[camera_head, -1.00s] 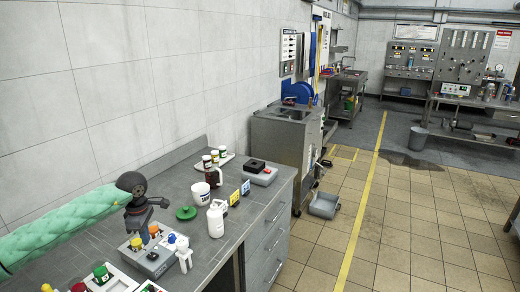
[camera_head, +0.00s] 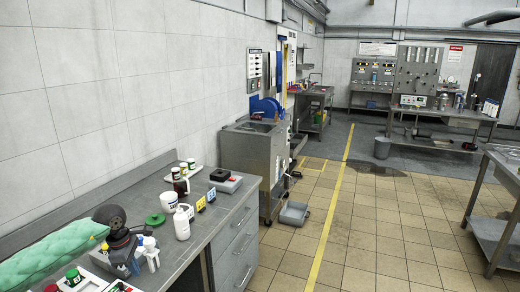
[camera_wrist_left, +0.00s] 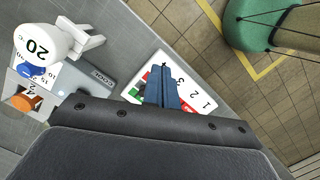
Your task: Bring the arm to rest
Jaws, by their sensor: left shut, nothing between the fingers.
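My left arm comes in from the left in a green quilted sleeve, its dark gripper (camera_head: 124,258) low over the near end of the grey bench (camera_head: 120,213). The gripper hides part of a small grey block with coloured caps. In the left wrist view the two blue fingers (camera_wrist_left: 162,86) are together and empty, over a white card (camera_wrist_left: 200,96) marked 1, 2, 3. My right gripper is out of view.
A white bottle (camera_head: 182,224), a green lid (camera_head: 155,219), a white cup (camera_head: 168,203) and yellow and blue tags stand beyond the gripper on the bench. The tiled wall (camera_head: 120,80) rises behind. Open floor (camera_head: 370,225) lies to the right.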

